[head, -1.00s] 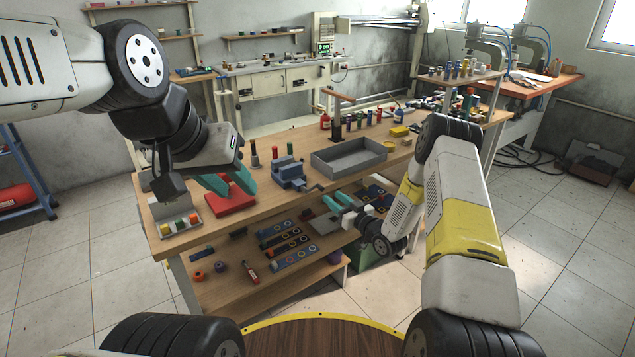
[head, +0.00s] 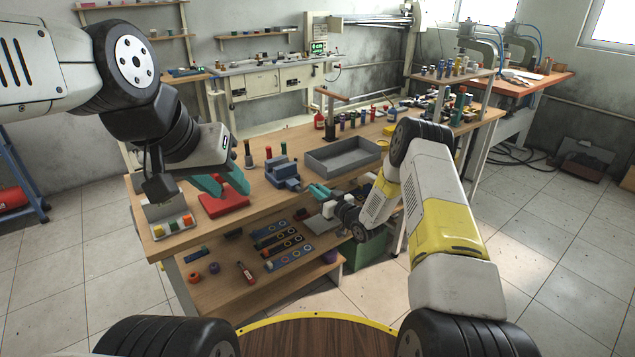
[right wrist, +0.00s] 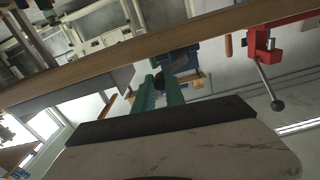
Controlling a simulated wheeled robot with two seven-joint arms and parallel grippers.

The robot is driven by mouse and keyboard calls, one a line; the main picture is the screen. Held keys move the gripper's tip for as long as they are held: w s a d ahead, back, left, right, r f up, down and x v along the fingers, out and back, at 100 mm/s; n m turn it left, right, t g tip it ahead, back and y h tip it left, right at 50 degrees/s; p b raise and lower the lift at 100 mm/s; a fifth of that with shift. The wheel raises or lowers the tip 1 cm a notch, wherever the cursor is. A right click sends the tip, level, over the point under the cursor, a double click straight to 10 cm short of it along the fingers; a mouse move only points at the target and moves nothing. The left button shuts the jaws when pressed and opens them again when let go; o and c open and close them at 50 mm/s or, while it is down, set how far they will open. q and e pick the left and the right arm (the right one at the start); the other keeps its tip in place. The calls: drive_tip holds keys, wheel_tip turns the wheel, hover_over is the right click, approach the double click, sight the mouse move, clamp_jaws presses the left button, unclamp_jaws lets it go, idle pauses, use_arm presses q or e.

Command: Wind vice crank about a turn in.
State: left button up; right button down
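The blue-grey vice (head: 283,172) stands on the workbench near its front edge. It also shows as a blue body in the right wrist view (right wrist: 180,58). Its crank, at the front, is too small in the head view to make out clearly. My right gripper (head: 320,191) is just in front of and below the vice, with its teal fingers pointing at it. In the right wrist view its fingers (right wrist: 160,88) are apart, with a dark round part near the tips; contact cannot be told. My left gripper (head: 220,184) is open above a red fixture (head: 224,205).
A grey tray (head: 342,157) lies right of the vice. The red fixture, with a ball-ended lever, shows in the right wrist view (right wrist: 268,42). A lower shelf (head: 225,285) holds several parts below my right gripper.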

drive_tip(key=shift+r+n, duration=0.2)
drive_tip(key=shift+n, duration=0.4)
drive_tip(key=c, duration=1.4)
unclamp_jaws()
drive_tip(key=shift+v, duration=3.95)
